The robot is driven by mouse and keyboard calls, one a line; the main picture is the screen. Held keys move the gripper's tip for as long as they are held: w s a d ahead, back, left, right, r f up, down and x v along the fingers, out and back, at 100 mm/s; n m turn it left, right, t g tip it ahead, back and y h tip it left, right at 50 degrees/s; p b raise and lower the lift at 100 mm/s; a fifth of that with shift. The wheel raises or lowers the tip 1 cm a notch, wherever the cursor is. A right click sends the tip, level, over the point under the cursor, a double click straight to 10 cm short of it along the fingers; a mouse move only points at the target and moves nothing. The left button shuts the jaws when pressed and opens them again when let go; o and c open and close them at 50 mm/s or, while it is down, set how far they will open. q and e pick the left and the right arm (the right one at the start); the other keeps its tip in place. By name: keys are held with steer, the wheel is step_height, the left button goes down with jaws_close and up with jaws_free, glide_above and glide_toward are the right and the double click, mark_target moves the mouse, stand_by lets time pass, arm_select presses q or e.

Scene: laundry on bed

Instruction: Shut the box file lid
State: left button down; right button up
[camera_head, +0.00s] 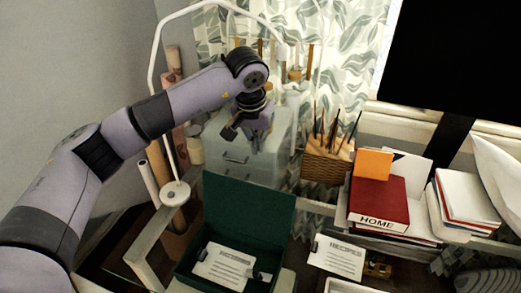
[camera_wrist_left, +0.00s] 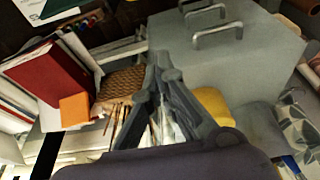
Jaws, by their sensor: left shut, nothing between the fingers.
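The dark green box file (camera_head: 185,268) stands open on the desk at the bottom centre of the head view. Its lid (camera_head: 248,207) stands up at the back of the box. White printed sheets (camera_head: 222,267) lie inside with a dark clip. My left gripper (camera_head: 247,136) is above and behind the raised lid, apart from it, in front of the grey drawer unit. In the left wrist view its fingers (camera_wrist_left: 162,72) are shut and empty. A dark green patch (camera_wrist_left: 60,8) at that view's top left may be part of the box file. My right gripper is not in view.
A grey drawer unit (camera_head: 241,158) stands behind the box. A wicker pen basket (camera_head: 326,163), a red book (camera_head: 378,203) and an orange block (camera_head: 373,163) are to the right. A white lamp (camera_head: 174,193) stands to the left. A clipped sheet (camera_head: 337,257) lies right of the box.

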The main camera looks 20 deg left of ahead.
arm_select(q)
step_height(320, 180, down, 8)
steer(key=s+p, duration=0.2)
steer(key=p, duration=0.3)
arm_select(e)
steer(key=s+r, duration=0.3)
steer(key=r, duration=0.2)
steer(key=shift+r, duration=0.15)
